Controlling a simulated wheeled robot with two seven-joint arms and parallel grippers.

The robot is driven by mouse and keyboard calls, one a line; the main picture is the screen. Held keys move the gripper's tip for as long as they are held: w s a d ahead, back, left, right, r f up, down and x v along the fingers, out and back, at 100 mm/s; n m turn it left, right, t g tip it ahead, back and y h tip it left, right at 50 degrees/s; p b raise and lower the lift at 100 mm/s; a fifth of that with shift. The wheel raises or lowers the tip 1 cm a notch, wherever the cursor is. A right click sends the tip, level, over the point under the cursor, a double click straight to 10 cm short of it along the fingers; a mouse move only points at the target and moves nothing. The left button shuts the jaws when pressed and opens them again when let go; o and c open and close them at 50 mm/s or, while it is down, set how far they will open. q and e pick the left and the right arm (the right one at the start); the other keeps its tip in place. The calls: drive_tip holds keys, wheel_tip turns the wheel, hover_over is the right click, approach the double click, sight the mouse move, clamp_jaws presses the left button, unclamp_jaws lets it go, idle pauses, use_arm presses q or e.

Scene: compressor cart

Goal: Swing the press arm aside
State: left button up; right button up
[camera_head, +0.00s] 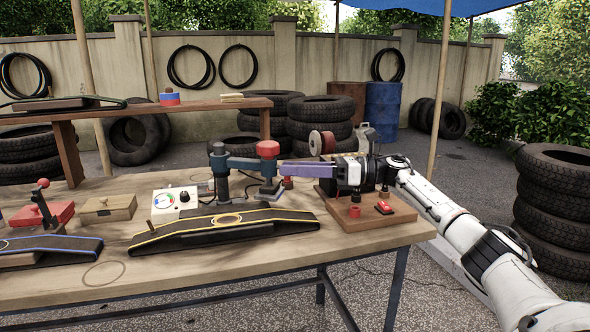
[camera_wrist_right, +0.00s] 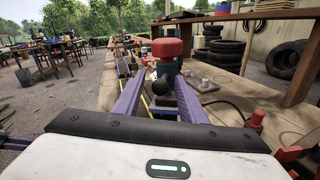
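The press stands on the table, with a dark blue-grey post (camera_head: 219,174), a horizontal press arm (camera_head: 243,163) and a red head (camera_head: 268,148) at the arm's right end. My right gripper (camera_head: 284,170) reaches in from the right, its purple fingers pointing left just beside the press head. In the right wrist view the fingers (camera_wrist_right: 159,80) are spread apart. The red head (camera_wrist_right: 167,48) is straight ahead, and a dark ball-shaped knob (camera_wrist_right: 163,87) shows between the fingers. I cannot tell whether the fingers touch it. My left gripper is not in view.
A yellow-edged black strip on a stand (camera_head: 225,231) lies in front of the press. A gauge box (camera_head: 175,201) and a wooden box (camera_head: 107,208) stand to the left. A wooden board with red parts (camera_head: 365,213) lies under my right wrist. A raised shelf (camera_head: 130,111) is behind.

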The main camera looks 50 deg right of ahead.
drive_tip(key=shift+s+d, duration=0.1)
drive_tip(key=v, duration=1)
drive_tip(key=shift+b, duration=0.35)
